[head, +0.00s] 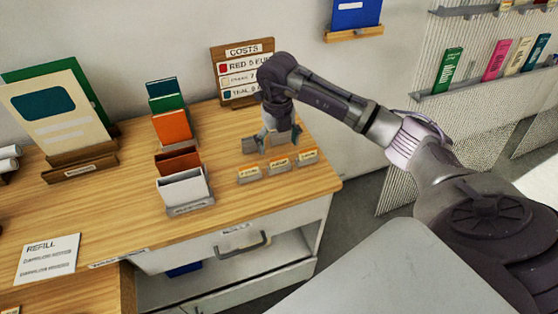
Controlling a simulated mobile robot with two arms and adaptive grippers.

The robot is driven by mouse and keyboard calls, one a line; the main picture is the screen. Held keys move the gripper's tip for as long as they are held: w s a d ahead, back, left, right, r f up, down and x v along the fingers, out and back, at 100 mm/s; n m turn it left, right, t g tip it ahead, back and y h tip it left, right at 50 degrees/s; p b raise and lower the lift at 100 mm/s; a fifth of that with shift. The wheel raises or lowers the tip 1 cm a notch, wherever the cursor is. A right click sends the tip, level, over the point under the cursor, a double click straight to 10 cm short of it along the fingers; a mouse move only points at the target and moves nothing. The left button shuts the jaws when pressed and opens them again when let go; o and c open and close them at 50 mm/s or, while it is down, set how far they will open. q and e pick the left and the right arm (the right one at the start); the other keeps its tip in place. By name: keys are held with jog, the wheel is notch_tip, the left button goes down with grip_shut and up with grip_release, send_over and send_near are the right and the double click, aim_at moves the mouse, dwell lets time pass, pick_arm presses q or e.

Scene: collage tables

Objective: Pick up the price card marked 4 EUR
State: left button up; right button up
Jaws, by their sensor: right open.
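Three small card holders with yellowish labels stand in a row near the right front corner of the wooden counter: a left one (249,174), a middle one (279,164) and a right one (308,156). Their print is too small to read, so I cannot tell which is marked 4 EUR. My right gripper (279,138) points down just behind this row, open. Small grey pieces show beside its fingers, partly hidden by it; I cannot tell whether it touches them. My left gripper is out of view.
A COSTS board (236,66) stands behind my right gripper. A stepped rack with colored cards (173,126) stands to the left. A REFILL sheet (48,259) lies at the front left. Bare counter (222,132) lies between rack and gripper.

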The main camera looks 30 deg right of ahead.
aim_at(279, 158)
jog(key=f+p, duration=0.1)
jog(key=f, duration=0.2)
jog(key=f+p, duration=0.1)
jog(key=f, duration=0.1)
jog(key=shift+s+f+p, duration=0.25)
jog(key=shift+p, duration=0.05)
jog(key=shift+f, duration=0.25)
jog(key=c, duration=0.9)
